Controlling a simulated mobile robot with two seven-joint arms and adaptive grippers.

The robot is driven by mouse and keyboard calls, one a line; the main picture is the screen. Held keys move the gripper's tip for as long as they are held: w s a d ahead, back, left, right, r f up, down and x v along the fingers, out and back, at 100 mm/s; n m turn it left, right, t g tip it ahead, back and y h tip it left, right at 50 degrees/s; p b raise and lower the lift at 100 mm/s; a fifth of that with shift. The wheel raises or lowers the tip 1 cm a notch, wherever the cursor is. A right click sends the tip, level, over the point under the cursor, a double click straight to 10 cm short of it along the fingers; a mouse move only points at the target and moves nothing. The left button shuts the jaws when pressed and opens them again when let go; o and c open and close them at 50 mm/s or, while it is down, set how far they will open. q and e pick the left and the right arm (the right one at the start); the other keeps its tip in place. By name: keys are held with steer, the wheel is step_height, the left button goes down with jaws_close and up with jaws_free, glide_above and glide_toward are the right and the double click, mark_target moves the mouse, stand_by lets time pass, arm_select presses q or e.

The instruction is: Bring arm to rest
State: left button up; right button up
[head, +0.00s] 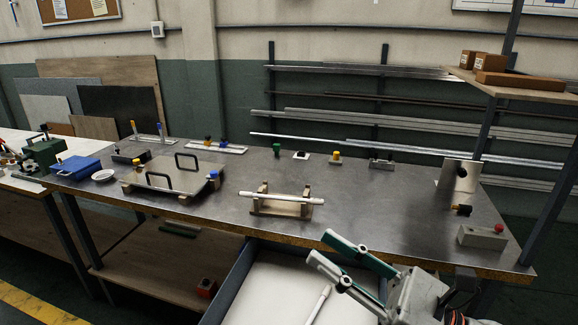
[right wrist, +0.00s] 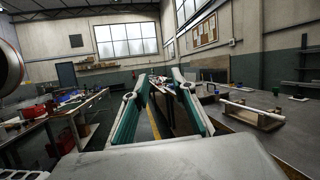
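My right gripper (head: 320,246) is in the lower right of the head view, in front of the workbench (head: 350,215) near its front edge. Its two green-and-grey fingers are spread apart with nothing between them. The right wrist view also shows the open gripper (right wrist: 158,84), its fingers pointing into the room with the bench to the right. My left gripper is not in the head view.
A white rod (head: 285,199) lies across a wooden stand on the bench. A plate with two black handles (head: 172,179) sits left of it. A grey box with a red button (head: 482,238) stands near the right edge. A pale-bottomed bin (head: 262,290) is below the front edge.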

steer(key=w+d+f+m+t+h, duration=0.25)
steer(key=d+m+t+h, duration=0.25)
steer(key=d+m+h, duration=0.5)
steer(key=w+d+f+m+t+h, duration=0.1)
steer(key=w+d+m+t+h, duration=0.35)
steer(key=m, duration=0.85)
steer(key=s+d+f+m+g+h, duration=0.2)
steer(key=d+f+m+g+h, duration=0.15)
steer(key=d+f+m, duration=0.45)
steer(key=s+d+f+m+g+h, duration=0.3)
steer(key=d+f+m+h, duration=0.2)
steer(key=f, duration=0.4)
steer(key=s+d+f+m+g, duration=0.2)
steer(key=s+f+m+g, duration=0.45)
steer(key=s+f, duration=0.7)
steer(key=w+a+f+m+t+y, duration=0.2)
steer(key=a+f+y, duration=0.4)
steer(key=a+f, duration=0.7)
steer(key=shift+a+f+t+y, duration=0.25)
steer(key=shift+a+t+y, duration=0.25)
steer(key=shift+a, duration=0.95)
